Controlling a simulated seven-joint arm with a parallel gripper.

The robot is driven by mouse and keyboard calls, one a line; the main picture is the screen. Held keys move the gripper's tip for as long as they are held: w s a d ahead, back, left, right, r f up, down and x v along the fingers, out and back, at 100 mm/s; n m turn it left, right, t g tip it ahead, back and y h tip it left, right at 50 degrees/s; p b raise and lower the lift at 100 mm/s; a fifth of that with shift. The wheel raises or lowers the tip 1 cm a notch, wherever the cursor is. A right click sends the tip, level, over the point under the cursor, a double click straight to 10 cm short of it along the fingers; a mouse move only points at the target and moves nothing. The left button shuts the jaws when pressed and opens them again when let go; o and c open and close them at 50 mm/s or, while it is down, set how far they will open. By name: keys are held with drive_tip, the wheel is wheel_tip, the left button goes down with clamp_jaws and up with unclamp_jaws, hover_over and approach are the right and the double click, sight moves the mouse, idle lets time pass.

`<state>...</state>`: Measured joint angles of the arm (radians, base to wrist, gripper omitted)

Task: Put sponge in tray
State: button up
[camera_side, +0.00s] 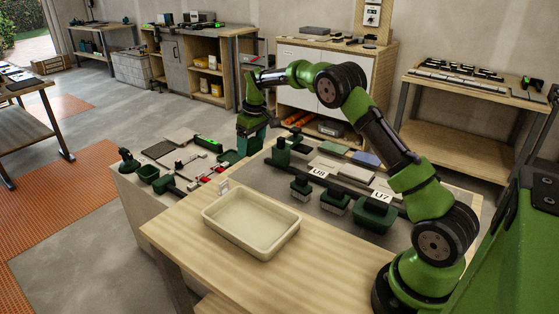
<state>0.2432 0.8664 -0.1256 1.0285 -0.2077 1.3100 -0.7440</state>
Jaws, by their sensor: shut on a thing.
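A cream tray (248,224) with a raised rim stands empty on the front of the wooden table. My gripper (251,138) is beyond the tray, pointing down near the table's back left corner, and is shut on a dark green thing. That thing is small and largely hidden by the fingers, so I cannot tell whether it is the sponge. A green flat block (333,148) and a blue-grey block (366,158) lie at the back of the table. I cannot tell whether either is a sponge.
A dark rack with labels U8 (320,173) and U7 (382,196) holds several dark green tools right of the tray. A side bench (150,200) with more tools adjoins the table at left. The wood in front of the tray is clear.

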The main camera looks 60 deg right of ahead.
drive_tip(key=a+r, duration=0.1)
drive_tip(key=r, duration=0.1)
drive_tip(key=a+r, duration=0.1)
drive_tip(key=shift+w+a+r, duration=0.2)
drive_tip(key=shift+r, duration=0.2)
drive_tip(key=s+a+r+n, duration=0.1)
drive_tip(key=s+a+r, duration=0.1)
drive_tip(key=s+a, duration=0.8)
drive_tip(key=shift+m, duration=0.4)
drive_tip(key=s+a+f, duration=0.1)
drive_tip(key=s+f, duration=0.2)
drive_tip(key=s, duration=0.4)
drive_tip(key=s+a+f, duration=0.2)
drive_tip(key=s+f, duration=0.1)
drive_tip(key=s, duration=0.4)
drive_tip(key=s+a+f, duration=0.2)
drive_tip(key=s+f, duration=0.1)
drive_tip(key=s, duration=0.4)
drive_tip(key=shift+f, duration=0.2)
approach(250, 224)
drive_tip(key=shift+s+f, duration=0.25)
drive_tip(key=shift+f, duration=0.35)
drive_tip(key=shift+s+f, duration=0.25)
drive_tip(key=shift+f, duration=0.4)
drive_tip(key=shift+w+a, duration=0.1)
drive_tip(key=shift+w, duration=0.55)
drive_tip(key=shift+w+f, duration=0.15)
drive_tip(key=shift+f, duration=0.75)
drive_tip(key=shift+w+f, duration=0.2)
drive_tip(key=shift+f, duration=0.7)
